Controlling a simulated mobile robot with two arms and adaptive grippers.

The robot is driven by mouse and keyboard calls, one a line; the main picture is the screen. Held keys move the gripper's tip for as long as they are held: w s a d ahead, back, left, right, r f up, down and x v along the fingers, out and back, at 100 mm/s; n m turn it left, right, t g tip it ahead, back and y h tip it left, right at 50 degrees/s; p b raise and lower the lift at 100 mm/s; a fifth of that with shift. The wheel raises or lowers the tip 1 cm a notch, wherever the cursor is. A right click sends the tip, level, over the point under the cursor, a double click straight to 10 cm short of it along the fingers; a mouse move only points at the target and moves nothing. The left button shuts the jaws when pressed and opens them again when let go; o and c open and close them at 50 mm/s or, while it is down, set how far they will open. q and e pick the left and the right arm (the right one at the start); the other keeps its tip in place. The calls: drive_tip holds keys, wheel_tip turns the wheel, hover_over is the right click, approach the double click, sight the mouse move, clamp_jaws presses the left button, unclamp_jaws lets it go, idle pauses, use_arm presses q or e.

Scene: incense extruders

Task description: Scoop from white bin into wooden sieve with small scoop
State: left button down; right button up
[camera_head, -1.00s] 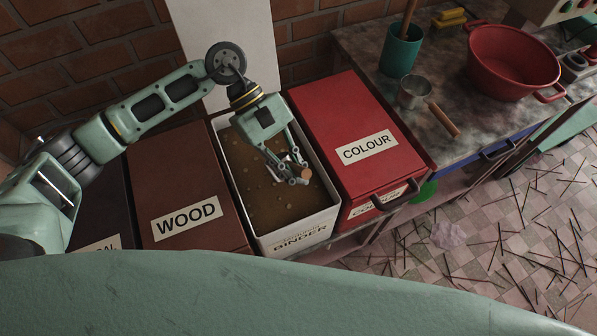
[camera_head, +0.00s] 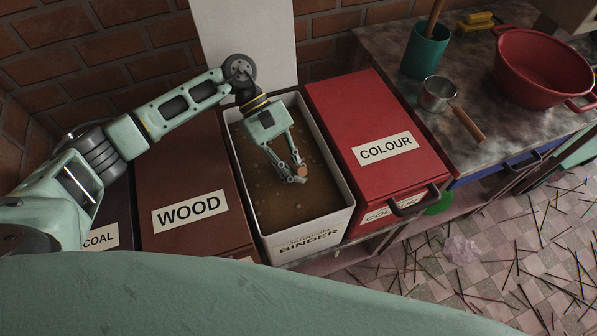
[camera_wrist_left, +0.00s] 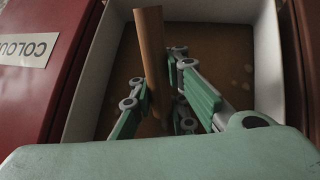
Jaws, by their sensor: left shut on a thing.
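The white bin (camera_head: 348,213), labelled BINDER, stands between the WOOD and COLOUR bins and holds brown powder with small lumps. My left gripper (camera_head: 295,172) reaches down inside it. It is shut on the wooden handle of a scoop, whose round end (camera_head: 301,171) shows between the fingers. In the left wrist view the handle (camera_wrist_left: 150,50) stands up between the fingers (camera_wrist_left: 155,95), with the bin wall (camera_wrist_left: 85,75) around. The scoop's bowl is hidden, so I cannot tell what it holds. No wooden sieve is seen. My right gripper is not in view.
The red COLOUR bin (camera_head: 365,110) and brown WOOD bin (camera_head: 180,165) flank the white bin closely. On the counter at right are a metal pot with a wooden handle (camera_head: 437,93), a green cup (camera_head: 424,55) and a red basin (camera_head: 540,75). Thin sticks litter the floor.

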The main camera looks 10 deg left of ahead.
sight(285, 159)
use_arm(q)
drive_tip(key=w, duration=0.1)
drive_tip(key=w+a+t+y+p, duration=0.1)
drive_tip(key=a+p, duration=0.1)
drive_tip(key=shift+w+a+f+t+y, duration=0.25)
drive_tip(key=shift+w+t+y, duration=0.15)
drive_tip(key=shift+w+a+p, duration=0.25)
drive_tip(key=shift+p, duration=0.35)
drive_tip(key=shift+r+t+y+p, duration=0.45)
drive_tip(key=shift+t+y, duration=0.15)
drive_tip(key=shift+y, duration=0.1)
drive_tip(key=shift+r+m+t+y+p, duration=0.3)
drive_tip(key=shift+r+t+y+p, duration=0.25)
drive_tip(key=shift+t+y, duration=0.2)
drive_tip(key=shift+s+d+r+t+y+p, duration=0.15)
drive_tip(key=shift+s+d+r+t+p, duration=0.1)
drive_tip(key=shift+r+p, duration=0.3)
drive_tip(key=shift+s+d+r+t+y+p, duration=0.1)
drive_tip(key=shift+s+d+r+t+p, duration=0.2)
drive_tip(key=shift+r, duration=0.3)
drive_tip(key=r, duration=0.1)
drive_tip(key=r+p, duration=0.1)
drive_tip(key=s+d+r+p, duration=0.1)
drive_tip(key=shift+s+r+t+y, duration=0.1)
drive_tip(key=shift+t+y, duration=0.3)
drive_tip(key=s+d+r, duration=0.4)
drive_tip(key=s+d, duration=0.2)
drive_tip(key=shift+s+d+r+t+y+p, duration=0.15)
drive_tip(key=shift+s+r+t+y+p, duration=0.15)
drive_tip(key=shift+s+y+p, duration=0.15)
